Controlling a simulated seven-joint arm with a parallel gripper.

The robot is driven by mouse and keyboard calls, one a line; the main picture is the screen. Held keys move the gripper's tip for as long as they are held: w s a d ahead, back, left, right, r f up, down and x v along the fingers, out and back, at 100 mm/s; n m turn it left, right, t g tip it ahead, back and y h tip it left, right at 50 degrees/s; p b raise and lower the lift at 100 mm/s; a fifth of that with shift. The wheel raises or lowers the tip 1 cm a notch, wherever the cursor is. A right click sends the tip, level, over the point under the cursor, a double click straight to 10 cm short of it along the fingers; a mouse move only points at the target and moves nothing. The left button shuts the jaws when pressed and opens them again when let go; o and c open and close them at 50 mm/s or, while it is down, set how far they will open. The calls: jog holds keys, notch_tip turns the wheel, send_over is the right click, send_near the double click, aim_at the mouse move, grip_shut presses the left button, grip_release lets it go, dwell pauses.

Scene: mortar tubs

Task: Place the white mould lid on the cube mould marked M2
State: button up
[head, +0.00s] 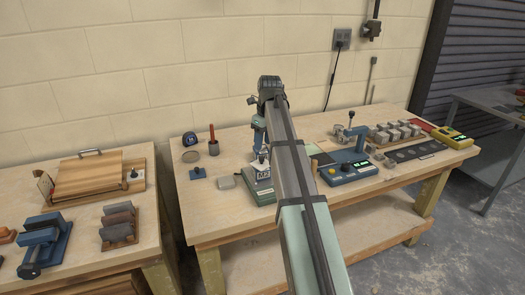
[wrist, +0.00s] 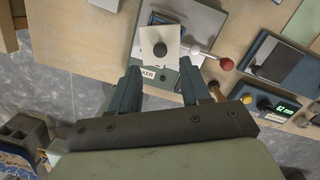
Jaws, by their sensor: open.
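The white mould lid (wrist: 172,36), a square plate with a dark round knob, shows in the wrist view just beyond the fingertips. It lies over a grey-green machine (head: 262,194) whose label ends in "KER". In the head view, a block with a label that seems to read M2 (head: 264,175) stands on this machine. The lid hides most of what is under it in the wrist view, so I cannot tell how it is seated. My gripper (wrist: 160,70) is open, with one finger on either side of the lid's near edge and nothing held between them.
A red-knobbed lever (wrist: 226,64) sticks out right of the lid. A blue device with a green display (head: 352,170) stands to the right. The front left tabletop is clear.

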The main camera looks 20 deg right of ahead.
notch_tip(320, 180, up, 7)
jog(key=shift+s+d+f, duration=0.15)
jog(key=shift+s+d, duration=0.05)
jog(key=shift+s, duration=0.15)
dwell(0.3)
